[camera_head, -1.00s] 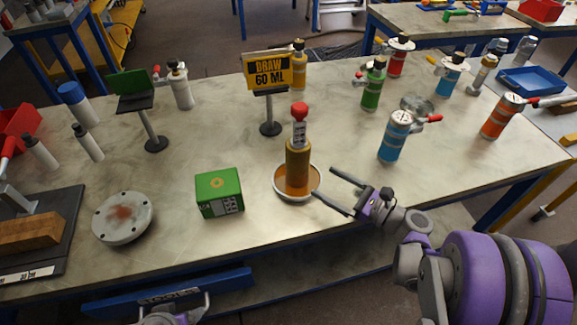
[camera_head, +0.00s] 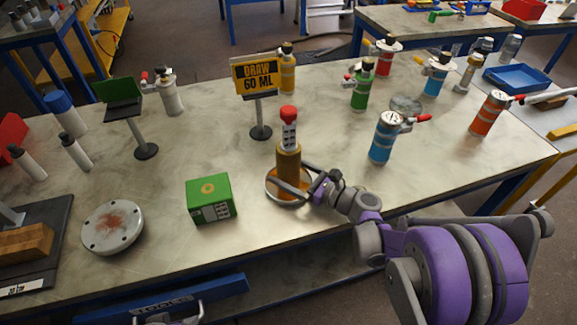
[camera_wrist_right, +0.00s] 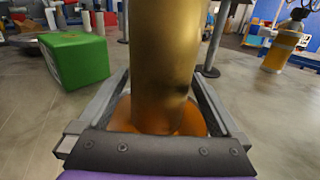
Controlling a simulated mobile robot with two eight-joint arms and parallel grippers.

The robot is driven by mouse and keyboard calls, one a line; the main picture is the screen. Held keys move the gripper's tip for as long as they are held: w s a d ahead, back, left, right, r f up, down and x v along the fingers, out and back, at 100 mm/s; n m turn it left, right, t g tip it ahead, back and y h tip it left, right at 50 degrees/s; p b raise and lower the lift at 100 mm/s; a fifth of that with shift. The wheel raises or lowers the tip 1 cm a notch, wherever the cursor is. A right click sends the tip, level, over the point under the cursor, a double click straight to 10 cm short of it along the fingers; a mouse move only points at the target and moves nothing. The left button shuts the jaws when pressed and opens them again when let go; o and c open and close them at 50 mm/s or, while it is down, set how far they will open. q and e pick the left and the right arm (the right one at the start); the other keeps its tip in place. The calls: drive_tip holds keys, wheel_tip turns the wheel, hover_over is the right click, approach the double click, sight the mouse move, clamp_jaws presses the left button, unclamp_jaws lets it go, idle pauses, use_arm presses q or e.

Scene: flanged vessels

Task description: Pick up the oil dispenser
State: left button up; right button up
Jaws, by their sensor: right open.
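The oil dispenser (camera_head: 288,160) is an upright amber-gold cylinder with a grey neck and a red cap. It stands in a shallow dish (camera_head: 272,198) with an orange inside, near the front of the table. My right gripper (camera_head: 290,180) is open, with one finger on either side of the dispenser's lower body. In the right wrist view the dispenser's body (camera_wrist_right: 165,60) rises between the two open fingers (camera_wrist_right: 160,100); whether they touch it I cannot tell.
A green box (camera_head: 209,198) stands just left of the dish. A blue bottle (camera_head: 383,140) is to the right, and a round flange (camera_head: 112,228) lies at the left. The table front right is clear.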

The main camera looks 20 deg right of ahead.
drive_tip(key=shift+c, duration=0.3)
clamp_jaws()
drive_tip(key=shift+r, duration=0.15)
